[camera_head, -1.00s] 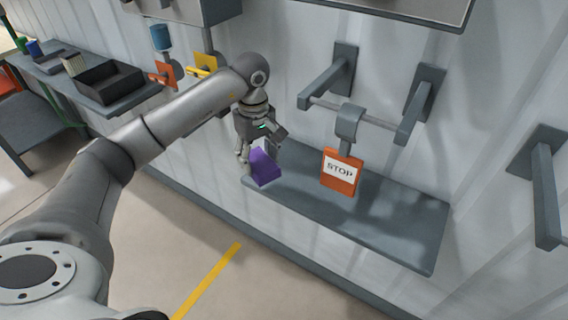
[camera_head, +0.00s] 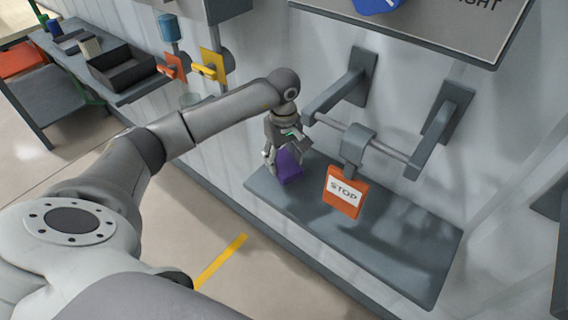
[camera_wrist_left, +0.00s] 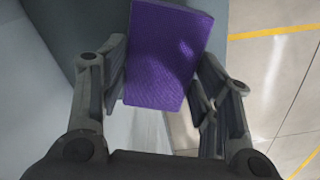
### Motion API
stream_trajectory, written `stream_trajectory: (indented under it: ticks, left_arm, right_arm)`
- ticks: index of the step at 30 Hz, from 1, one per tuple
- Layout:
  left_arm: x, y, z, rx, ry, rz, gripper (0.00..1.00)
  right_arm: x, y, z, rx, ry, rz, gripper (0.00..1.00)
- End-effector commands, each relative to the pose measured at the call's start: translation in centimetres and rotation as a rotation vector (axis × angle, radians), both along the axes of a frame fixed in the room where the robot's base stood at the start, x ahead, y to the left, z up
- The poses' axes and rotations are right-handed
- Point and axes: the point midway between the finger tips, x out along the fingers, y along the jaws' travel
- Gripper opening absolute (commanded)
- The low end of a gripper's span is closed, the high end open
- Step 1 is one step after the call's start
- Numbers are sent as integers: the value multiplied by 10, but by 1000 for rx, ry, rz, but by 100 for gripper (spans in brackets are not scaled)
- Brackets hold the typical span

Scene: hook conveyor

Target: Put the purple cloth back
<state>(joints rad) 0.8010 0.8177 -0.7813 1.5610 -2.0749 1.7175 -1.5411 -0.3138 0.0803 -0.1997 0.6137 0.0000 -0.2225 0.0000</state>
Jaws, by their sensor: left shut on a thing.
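The purple cloth (camera_head: 289,167) is a folded block at the left end of the grey wall shelf (camera_head: 395,240). My left gripper (camera_head: 281,158) is shut on it from above, with the fingers pointing down. In the left wrist view the cloth (camera_wrist_left: 166,55) sits between the two fingers of my left gripper (camera_wrist_left: 162,88). I cannot tell whether the cloth touches the shelf or is held just above it. My right gripper is not in view.
An orange STOP sign (camera_head: 343,192) hangs from a grey hook on a horizontal rail (camera_head: 385,148) above the shelf, right of the gripper. Yellow (camera_head: 212,68) and orange (camera_head: 174,68) tags hang further left. A black bin (camera_head: 124,66) stands on the left bench.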

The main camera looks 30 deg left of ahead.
Motion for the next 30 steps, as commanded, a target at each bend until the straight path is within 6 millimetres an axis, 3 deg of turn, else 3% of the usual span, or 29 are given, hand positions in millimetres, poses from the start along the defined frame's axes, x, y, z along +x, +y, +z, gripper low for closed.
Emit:
stream_trajectory:
  ticks: [4, 9, 18, 19, 23, 30]
  left_arm:
    - [-1, -1, -16, -1, 5, 0, 38]
    - [-1, -1, -36, -1, 2, 0, 38]
    - [0, 0, -40, 0, 0, -1, 38]
    - [0, 0, -38, 0, 0, 0, 61]
    - [0, 0, -38, 0, 0, 0, 78]
    - [0, 0, -38, 0, 1, 0, 79]
  right_arm:
    - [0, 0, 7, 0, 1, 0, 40]
    - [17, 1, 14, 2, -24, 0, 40]
    - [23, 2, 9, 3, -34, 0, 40]
    - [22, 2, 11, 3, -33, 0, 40]
    - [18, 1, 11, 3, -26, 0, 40]
    - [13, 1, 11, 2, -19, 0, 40]
